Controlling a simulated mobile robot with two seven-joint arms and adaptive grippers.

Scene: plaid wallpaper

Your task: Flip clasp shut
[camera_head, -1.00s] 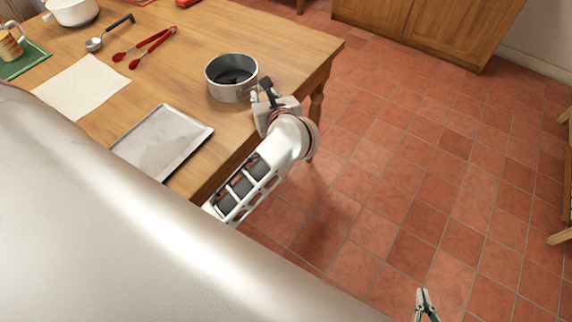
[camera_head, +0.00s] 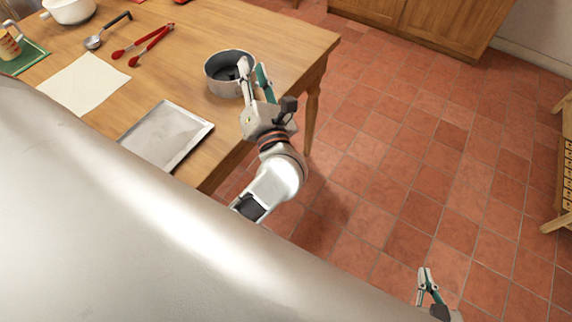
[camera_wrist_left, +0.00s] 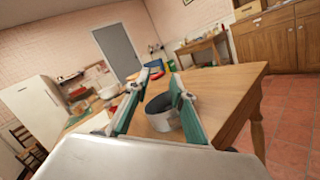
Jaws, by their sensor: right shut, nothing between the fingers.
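A round grey metal pan (camera_head: 216,84), dark inside, sits near the table's right edge in the head view. It also shows between the fingers in the left wrist view (camera_wrist_left: 164,122). I cannot make out its clasp or the clasp's position. My left gripper (camera_head: 253,64) is open at the pan's right side, its fingers overlapping the pan's right rim in the head view; I cannot tell whether they touch. Its fingers are apart in the left wrist view (camera_wrist_left: 162,78). My right gripper (camera_head: 423,270) is shut and empty over the floor at the lower right.
The wooden table (camera_head: 290,45) also holds a metal tray (camera_head: 165,135), a cream cloth (camera_head: 85,85), red tongs (camera_head: 142,46), a ladle (camera_head: 105,33) and a white pot (camera_head: 68,10).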

